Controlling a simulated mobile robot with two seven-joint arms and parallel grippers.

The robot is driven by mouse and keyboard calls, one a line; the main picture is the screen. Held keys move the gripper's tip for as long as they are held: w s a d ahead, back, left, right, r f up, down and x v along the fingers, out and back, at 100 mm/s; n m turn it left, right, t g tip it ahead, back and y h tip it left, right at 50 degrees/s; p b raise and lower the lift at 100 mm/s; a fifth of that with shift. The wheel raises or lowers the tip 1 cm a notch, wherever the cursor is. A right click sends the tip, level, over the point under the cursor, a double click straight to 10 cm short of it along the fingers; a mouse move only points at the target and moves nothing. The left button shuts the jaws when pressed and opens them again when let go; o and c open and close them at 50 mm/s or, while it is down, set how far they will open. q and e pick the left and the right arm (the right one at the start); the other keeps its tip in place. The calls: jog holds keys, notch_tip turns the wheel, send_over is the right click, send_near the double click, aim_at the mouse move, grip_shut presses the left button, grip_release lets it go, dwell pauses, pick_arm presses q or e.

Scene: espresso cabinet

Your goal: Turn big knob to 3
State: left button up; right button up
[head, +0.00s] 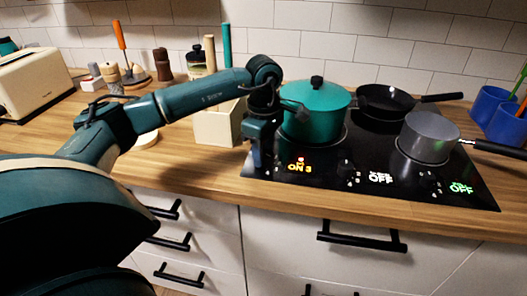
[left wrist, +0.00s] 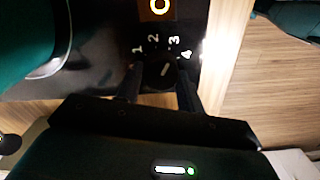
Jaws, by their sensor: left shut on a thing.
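The black cooktop (head: 365,155) is set in the wooden counter. Its display (head: 299,166) reads "ON 3" in orange. The knob at the cooktop's left front is hidden behind my left gripper (head: 256,152) in the head view. In the left wrist view this black knob (left wrist: 161,72) sits between the two fingers of my left gripper (left wrist: 160,92), which is shut on it. White numbers 1 to 4 arc around the knob, and its light mark slants toward the 3 and 4 side. My right gripper is not in view.
A teal lidded pot (head: 314,115) stands close beside my left gripper. A black pan (head: 386,103) and a grey saucepan (head: 428,140) are on the cooktop. Other displays (head: 381,177) read "OFF". A cream box (head: 217,125) stands left of the gripper.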

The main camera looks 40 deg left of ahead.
aim_at(264, 153)
pick_arm(q)
jog(key=shift+w+r, duration=0.1)
dwell(0.4)
jog(key=o, duration=1)
notch_tip(264, 153, up, 13)
jog(key=shift+r, duration=0.1)
dwell(0.3)
